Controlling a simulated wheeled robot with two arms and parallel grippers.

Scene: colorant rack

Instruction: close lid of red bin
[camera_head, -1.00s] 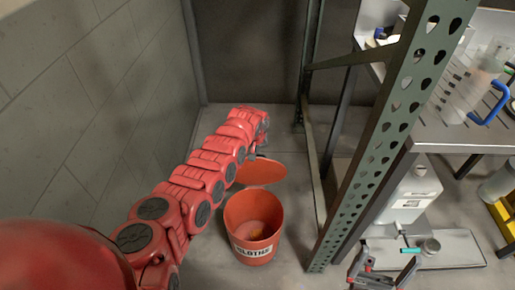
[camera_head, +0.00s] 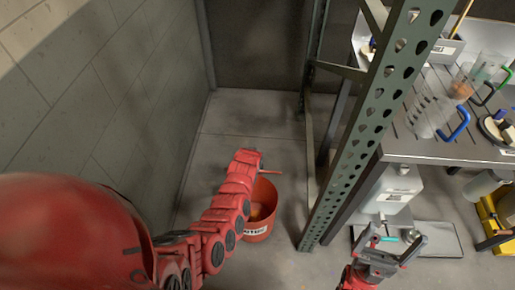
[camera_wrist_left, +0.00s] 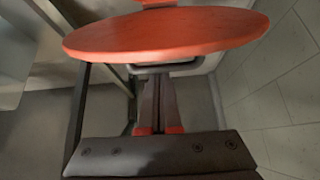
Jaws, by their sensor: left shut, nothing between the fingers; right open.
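The red bin (camera_head: 263,212) stands on the floor beside the rack post, with a white label on its front, partly behind my left arm. Its lid (camera_head: 270,172) shows as a thin, nearly edge-on red strip above the bin's back rim, so the bin is open. In the left wrist view the lid (camera_wrist_left: 165,33) is a wide red disc across the top. My left gripper (camera_wrist_left: 160,85) is shut and empty, its fingers pointing at the lid; contact is unclear. My right gripper (camera_head: 394,243) is open and empty near the rack's lower shelf.
A green perforated rack post (camera_head: 360,130) stands right of the bin. A grey block wall (camera_head: 110,110) is at the left; floor behind the bin is clear.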

